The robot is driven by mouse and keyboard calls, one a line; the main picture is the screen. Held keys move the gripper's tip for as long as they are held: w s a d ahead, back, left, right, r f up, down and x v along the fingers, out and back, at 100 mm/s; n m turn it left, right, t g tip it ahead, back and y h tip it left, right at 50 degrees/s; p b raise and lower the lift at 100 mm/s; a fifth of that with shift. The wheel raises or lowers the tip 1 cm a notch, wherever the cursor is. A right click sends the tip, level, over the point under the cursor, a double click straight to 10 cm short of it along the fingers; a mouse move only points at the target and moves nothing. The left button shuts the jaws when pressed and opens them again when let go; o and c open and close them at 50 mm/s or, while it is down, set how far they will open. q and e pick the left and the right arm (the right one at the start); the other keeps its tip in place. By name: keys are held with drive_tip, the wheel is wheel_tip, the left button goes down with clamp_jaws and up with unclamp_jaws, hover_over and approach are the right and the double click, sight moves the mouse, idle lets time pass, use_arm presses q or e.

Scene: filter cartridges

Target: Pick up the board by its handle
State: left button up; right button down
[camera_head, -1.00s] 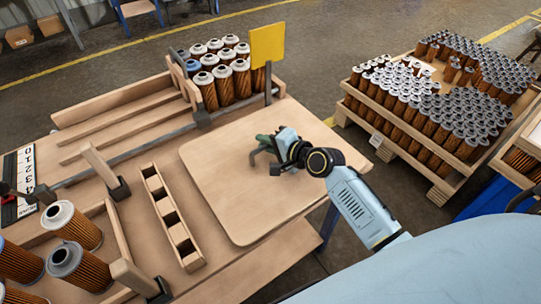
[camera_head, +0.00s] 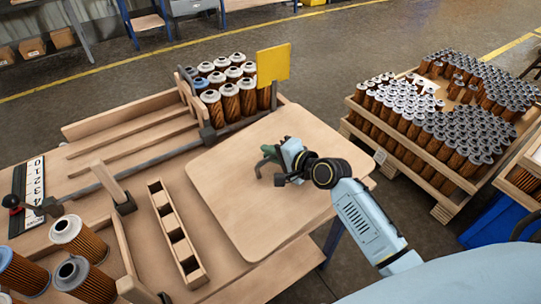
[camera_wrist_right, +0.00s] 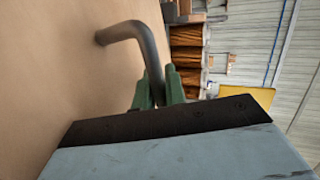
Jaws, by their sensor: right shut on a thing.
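The board (camera_head: 235,190) is a flat light-wood panel with rounded corners at the right end of the wooden workbench in the head view. My right gripper (camera_head: 268,158) is over the board's middle. In the right wrist view the board (camera_wrist_right: 60,80) fills the left side, and a dark bent handle (camera_wrist_right: 130,32) rises from it. The green fingers of my right gripper (camera_wrist_right: 160,88) are shut on the handle's near part. Whether the board is lifted clear of the bench cannot be told. My left gripper is not in view.
A crate of filter cartridges (camera_head: 230,92) and a yellow sign (camera_head: 273,62) stand behind the board. A slotted wooden block (camera_head: 176,235) and several large cartridges (camera_head: 78,238) are to the left. A full pallet (camera_head: 395,150) stands at the right, across a floor gap.

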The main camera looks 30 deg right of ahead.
sight(325, 199)
drive_tip(key=s+d, duration=0.2)
drive_tip(key=s, duration=0.3)
drive_tip(key=s+d, duration=0.2)
drive_tip(key=s, duration=0.4)
drive_tip(key=s+d, duration=0.2)
drive_tip(key=s, duration=0.3)
drive_tip(key=shift+s+d+r, duration=0.3)
